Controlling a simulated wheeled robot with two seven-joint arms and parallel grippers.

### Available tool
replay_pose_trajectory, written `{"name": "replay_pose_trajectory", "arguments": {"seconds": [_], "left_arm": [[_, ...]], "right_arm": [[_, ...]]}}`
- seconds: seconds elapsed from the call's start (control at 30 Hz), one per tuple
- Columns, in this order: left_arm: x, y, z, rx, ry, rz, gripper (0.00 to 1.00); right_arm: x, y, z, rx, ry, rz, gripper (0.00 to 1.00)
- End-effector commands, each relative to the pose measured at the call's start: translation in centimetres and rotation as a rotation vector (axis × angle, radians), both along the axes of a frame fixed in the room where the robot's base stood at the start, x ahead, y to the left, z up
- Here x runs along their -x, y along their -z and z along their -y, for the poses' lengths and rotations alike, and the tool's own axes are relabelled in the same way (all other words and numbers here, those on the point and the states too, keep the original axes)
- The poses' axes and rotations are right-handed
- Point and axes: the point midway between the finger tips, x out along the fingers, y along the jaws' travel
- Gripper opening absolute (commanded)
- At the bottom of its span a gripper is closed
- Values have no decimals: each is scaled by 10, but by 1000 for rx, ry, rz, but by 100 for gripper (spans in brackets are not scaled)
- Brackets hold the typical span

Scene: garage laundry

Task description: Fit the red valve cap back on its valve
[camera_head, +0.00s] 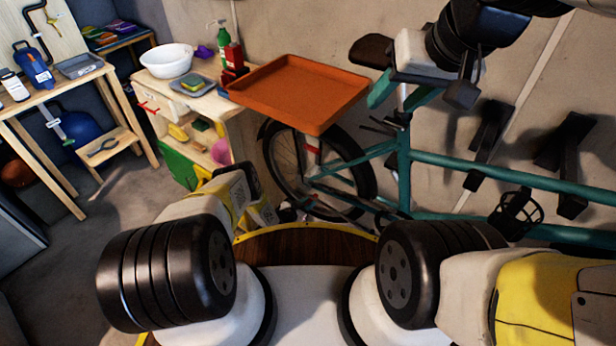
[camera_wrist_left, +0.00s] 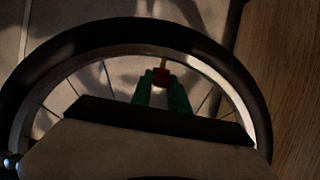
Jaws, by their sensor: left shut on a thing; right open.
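My left gripper (camera_wrist_left: 162,90) is shut on the red valve cap (camera_wrist_left: 161,77), held between its green fingertips inside the wheel's rim. A thin yellowish valve stem (camera_wrist_left: 163,63) shows just beyond the cap, between it and the rim, roughly in line with it. I cannot tell whether cap and stem touch. The bicycle wheel (camera_head: 367,180) stands ahead in the head view; my left arm reaches low to its left, and its fingertips and the cap cannot be made out there. My right gripper (camera_head: 403,95) is open and empty, high up near the saddle (camera_head: 371,50).
An orange tray (camera_head: 300,88) sits above the wheel. The teal bicycle frame (camera_head: 480,172) runs right along the wall. A wooden shelf unit (camera_head: 240,130) with a white bowl (camera_head: 166,60) stands left of the wheel. A workbench (camera_head: 45,95) is further left. Grey floor between is clear.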

Motion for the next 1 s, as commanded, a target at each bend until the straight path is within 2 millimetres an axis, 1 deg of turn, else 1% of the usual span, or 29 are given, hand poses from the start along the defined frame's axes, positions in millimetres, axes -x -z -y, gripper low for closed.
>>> {"name": "replay_pose_trajectory", "arguments": {"seconds": [0.13,0.17,0.2,0.27,0.53,0.67,0.77,1.0], "left_arm": [[0,0,0,0,0,0,0],[0,0,0,0,0,0,27],[0,0,0,0,0,0,35],[0,0,0,0,0,0,46],[0,0,0,0,0,0,46],[3,-1,-3,0,0,-2,46],[10,-5,-8,1,-1,-3,46],[37,-19,-28,0,-1,-3,46]], "right_arm": [[0,0,0,0,0,0,48],[0,0,0,0,0,0,48],[0,0,0,0,0,0,48],[0,0,0,0,0,0,48],[0,0,0,0,0,0,48],[0,0,0,0,0,0,48],[0,0,0,0,0,0,48],[0,0,0,0,0,0,48]]}}
